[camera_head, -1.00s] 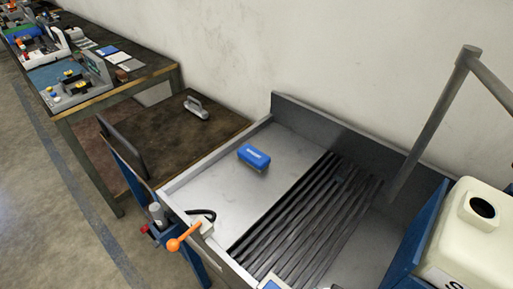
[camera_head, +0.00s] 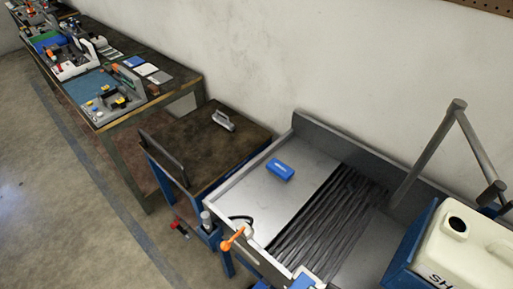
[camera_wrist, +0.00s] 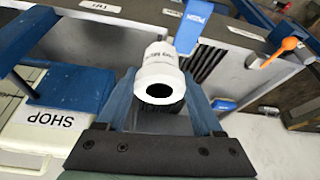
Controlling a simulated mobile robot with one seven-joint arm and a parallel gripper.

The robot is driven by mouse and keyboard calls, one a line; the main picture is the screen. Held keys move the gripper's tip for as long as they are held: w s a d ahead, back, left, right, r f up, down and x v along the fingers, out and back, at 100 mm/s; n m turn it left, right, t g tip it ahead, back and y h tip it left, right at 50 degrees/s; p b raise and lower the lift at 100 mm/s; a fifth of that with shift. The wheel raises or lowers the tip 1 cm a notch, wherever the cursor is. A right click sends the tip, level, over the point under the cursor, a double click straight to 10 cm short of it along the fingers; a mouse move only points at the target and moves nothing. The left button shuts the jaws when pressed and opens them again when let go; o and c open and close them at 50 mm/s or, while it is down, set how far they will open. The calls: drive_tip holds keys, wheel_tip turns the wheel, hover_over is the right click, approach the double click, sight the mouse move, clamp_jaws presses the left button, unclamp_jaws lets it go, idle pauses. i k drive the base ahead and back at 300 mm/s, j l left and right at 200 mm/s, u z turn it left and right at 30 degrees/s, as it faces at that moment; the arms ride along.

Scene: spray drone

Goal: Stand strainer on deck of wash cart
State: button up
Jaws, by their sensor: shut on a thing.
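My gripper (camera_wrist: 160,80) shows in the wrist view, its two blue fingers shut on a white, round, stepped part with a dark hole, which looks like the strainer (camera_wrist: 159,70). It is held above the wash cart. In the head view the wash cart (camera_head: 228,187) is a metal tray with a bare flat deck (camera_head: 262,205) at its left and dark slats (camera_head: 318,218) beside it. A blue block (camera_head: 280,170) lies on the deck near the back. I cannot make out my gripper in the head view.
A cream jug (camera_head: 470,255) stands at the cart's right, near a grey upright post (camera_head: 428,155). An orange-handled lever (camera_head: 232,239) sits at the cart's left front. A brown-topped cart (camera_head: 195,145) holding a grey handled tool (camera_head: 223,120) stands to the left. The deck's front part is clear.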

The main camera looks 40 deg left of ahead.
sight(193, 146)
drive_tip(key=k+j, duration=0.1)
drive_tip(key=j, duration=0.4)
drive_tip(key=k+j, duration=0.1)
drive_tip(key=j, duration=0.9)
drive_tip(key=k+j, duration=0.15)
drive_tip(key=j, duration=0.35)
drive_tip(key=i+j, duration=0.5)
drive_tip(key=i, duration=0.15)
drive_tip(key=i+j+z, duration=0.1)
drive_tip(key=i+j, duration=0.45)
drive_tip(key=i, duration=0.4)
